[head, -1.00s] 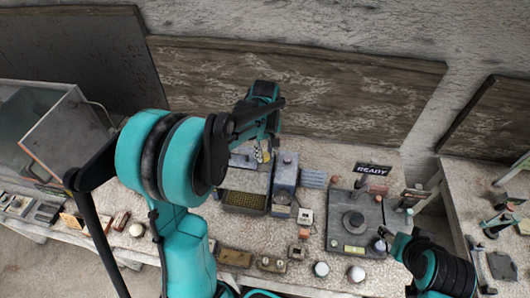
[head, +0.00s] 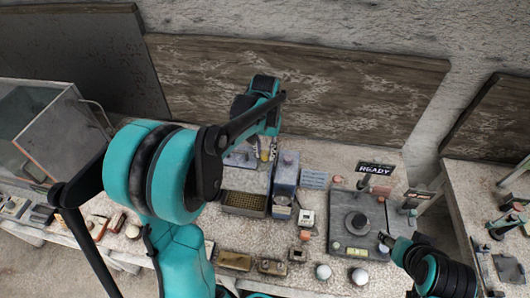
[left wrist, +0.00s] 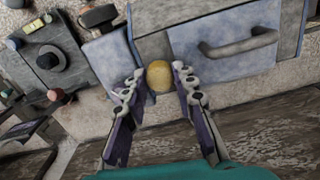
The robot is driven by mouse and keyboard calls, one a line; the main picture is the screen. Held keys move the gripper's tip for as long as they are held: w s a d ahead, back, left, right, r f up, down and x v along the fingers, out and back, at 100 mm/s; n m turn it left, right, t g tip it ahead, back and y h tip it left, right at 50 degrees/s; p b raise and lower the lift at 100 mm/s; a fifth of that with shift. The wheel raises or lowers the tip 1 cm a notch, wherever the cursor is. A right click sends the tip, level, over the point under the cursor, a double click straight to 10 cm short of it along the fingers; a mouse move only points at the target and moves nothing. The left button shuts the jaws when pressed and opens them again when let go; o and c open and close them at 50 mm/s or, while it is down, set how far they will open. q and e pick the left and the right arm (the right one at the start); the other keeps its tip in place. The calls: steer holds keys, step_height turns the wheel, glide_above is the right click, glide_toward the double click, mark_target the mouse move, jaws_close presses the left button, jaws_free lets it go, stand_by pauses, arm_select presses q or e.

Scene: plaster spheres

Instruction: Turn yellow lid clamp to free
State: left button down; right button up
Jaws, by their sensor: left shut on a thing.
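The yellow lid clamp (left wrist: 159,77) is a round yellow knob in the left wrist view, at the front edge of a blue-grey box (left wrist: 225,58) with a bar handle. My left gripper (left wrist: 158,73) is shut on the clamp, with one finger on each side. In the head view the left gripper (head: 266,151) reaches down at the back of the bench, and the clamp is small and partly hidden there.
A blue-grey upright unit (head: 286,178) stands right of a tray with a grid (head: 244,203). A dark plate (head: 346,238) with a round knob and a READY sign (head: 375,169) are further right. Small blocks and white-topped jars line the bench front.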

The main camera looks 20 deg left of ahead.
mark_target(265, 153)
arm_select(q)
steer(key=m, duration=0.3)
steer(key=shift+m+b, duration=0.3)
steer(key=shift+b, duration=0.05)
steer(key=shift+m+b, duration=0.3)
steer(key=shift+m, duration=1.6)
steer(key=c, duration=1.2)
jaws_free()
step_height(265, 153, up, 12)
